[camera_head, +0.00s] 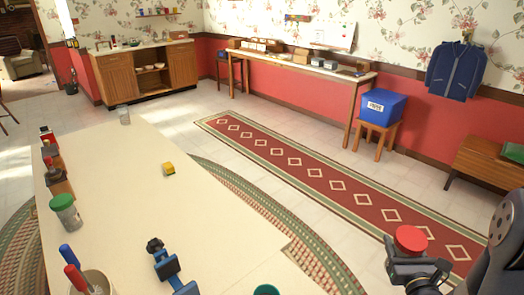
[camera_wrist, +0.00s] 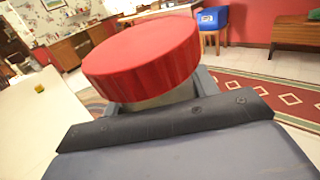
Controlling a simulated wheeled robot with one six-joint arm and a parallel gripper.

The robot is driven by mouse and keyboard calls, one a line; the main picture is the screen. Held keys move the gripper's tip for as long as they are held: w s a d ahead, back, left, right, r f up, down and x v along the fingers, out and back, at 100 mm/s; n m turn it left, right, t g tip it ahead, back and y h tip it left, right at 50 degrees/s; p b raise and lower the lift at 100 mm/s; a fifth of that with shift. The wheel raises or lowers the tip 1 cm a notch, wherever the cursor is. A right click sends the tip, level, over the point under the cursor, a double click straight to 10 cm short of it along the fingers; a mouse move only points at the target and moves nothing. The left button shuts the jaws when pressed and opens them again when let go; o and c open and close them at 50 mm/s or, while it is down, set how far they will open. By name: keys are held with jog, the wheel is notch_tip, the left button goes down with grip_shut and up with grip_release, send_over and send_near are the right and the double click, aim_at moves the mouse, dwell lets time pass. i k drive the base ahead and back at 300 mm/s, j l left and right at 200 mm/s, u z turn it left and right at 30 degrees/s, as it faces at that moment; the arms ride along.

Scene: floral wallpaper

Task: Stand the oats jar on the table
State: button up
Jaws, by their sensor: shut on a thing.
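My gripper (camera_head: 414,268) is shut on a red-lidded jar (camera_head: 410,239). Only the red lid and a little of the body below it show; no label is visible, so I cannot read whether it says oats. In the wrist view the jar's lid (camera_wrist: 143,55) stands above the dark gripper, somewhat tilted in the picture. The cream table (camera_head: 120,180) is to the left of my gripper in the head view. The held jar appears off to the right of the table top, apart from it.
A green-lidded jar (camera_head: 66,213) and several other items line the table's left side. A yellow block (camera_head: 169,169) lies mid-table. A blue clamp-like thing (camera_head: 168,268) and a green-rimmed cup (camera_head: 266,290) are at the near edge. The table's middle is mostly clear.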

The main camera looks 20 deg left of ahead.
aim_at(209, 215)
jog(key=i+l+z, duration=0.2)
jog(key=i, duration=0.45)
jog(key=i+l+z, duration=0.15)
jog(key=i, duration=0.5)
jog(key=i+u, duration=0.2)
jog(key=u, duration=0.2)
jog(key=i+j+u, duration=0.1)
jog(key=u, duration=0.3)
jog(key=i+l+u, duration=0.1)
jog(key=i+u, duration=0.15)
jog(key=u, duration=0.15)
jog(key=i+l+u, duration=0.15)
jog(key=u, duration=0.25)
jog(key=i+u, duration=0.15)
jog(key=u, duration=0.25)
jog(key=i+u, duration=0.15)
jog(key=u, duration=0.25)
jog(key=i+l+u, duration=0.15)
jog(key=u, duration=0.25)
jog(key=i+l+u, duration=0.15)
jog(key=u, duration=0.25)
jog(key=i+l+u, duration=0.2)
jog(key=u, duration=0.2)
jog(key=i+l, duration=0.05)
